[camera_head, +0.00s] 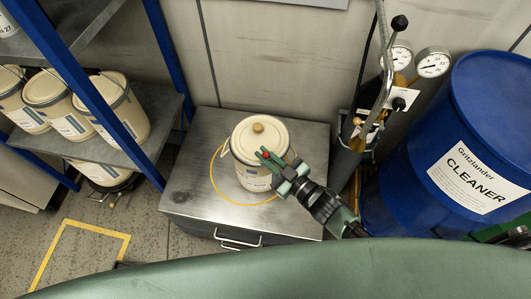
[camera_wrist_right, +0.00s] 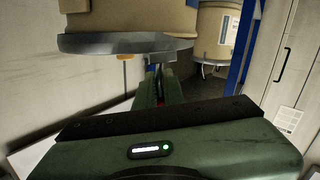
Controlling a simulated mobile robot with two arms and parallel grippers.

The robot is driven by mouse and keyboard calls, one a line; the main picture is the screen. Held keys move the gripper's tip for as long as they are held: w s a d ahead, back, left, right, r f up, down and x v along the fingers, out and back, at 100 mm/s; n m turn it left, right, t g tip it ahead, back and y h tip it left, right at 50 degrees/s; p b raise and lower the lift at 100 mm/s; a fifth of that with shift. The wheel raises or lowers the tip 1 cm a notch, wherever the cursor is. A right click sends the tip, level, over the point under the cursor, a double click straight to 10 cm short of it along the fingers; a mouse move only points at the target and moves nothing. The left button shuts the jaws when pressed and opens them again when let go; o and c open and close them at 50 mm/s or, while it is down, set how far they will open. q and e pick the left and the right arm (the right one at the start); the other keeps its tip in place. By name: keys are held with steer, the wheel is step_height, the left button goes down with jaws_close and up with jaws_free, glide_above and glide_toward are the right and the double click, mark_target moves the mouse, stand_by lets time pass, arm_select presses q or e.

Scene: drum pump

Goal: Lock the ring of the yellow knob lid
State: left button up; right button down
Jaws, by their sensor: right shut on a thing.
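A cream pail (camera_head: 251,174) stands upright on a metal cabinet top, inside a painted yellow circle. Its cream lid (camera_head: 247,144) has a small yellowish knob (camera_head: 257,127) in the middle. A grey ring (camera_wrist_right: 125,43) runs around the lid edge and shows in the right wrist view, where the pail appears upside down. My right gripper (camera_head: 264,155) is at the right front edge of the lid, its jaws shut at the ring. The gripped part is mostly hidden by the fingers, which also show in the right wrist view (camera_wrist_right: 157,85). My left gripper is out of view.
The cabinet top (camera_head: 196,189) has free room left of the pail. A gas cylinder with gauges (camera_head: 432,63) and a blue cleaner drum (camera_head: 455,140) stand to the right. A blue-framed shelf (camera_head: 160,98) with several similar pails stands to the left.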

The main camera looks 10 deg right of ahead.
steer(key=g+p, duration=0.1)
steer(key=p, duration=0.2)
steer(key=w+m+g+h+p, duration=0.1)
steer(key=p, duration=0.1)
steer(key=m+g+p, duration=0.1)
steer(key=p, duration=0.2)
steer(key=shift+w+r+h+p, duration=0.2)
steer(key=shift+w+h+p, duration=0.05)
steer(key=shift+h+p, duration=0.1)
steer(key=shift+w+f+g+p, duration=0.15)
steer(key=shift+f+g+p, duration=0.2)
steer(key=shift+g+p, duration=0.45)
steer(key=shift+f+m+h, duration=0.15)
steer(key=shift+m+h, duration=0.15)
steer(key=shift+h, duration=0.05)
steer(key=shift+f, duration=0.1)
steer(key=c, duration=1.6)
jaws_free()
steer(key=shift+o, duration=0.2)
steer(key=v, duration=0.7)
steer(key=shift+d+r, duration=0.25)
steer(key=shift+r, duration=0.05)
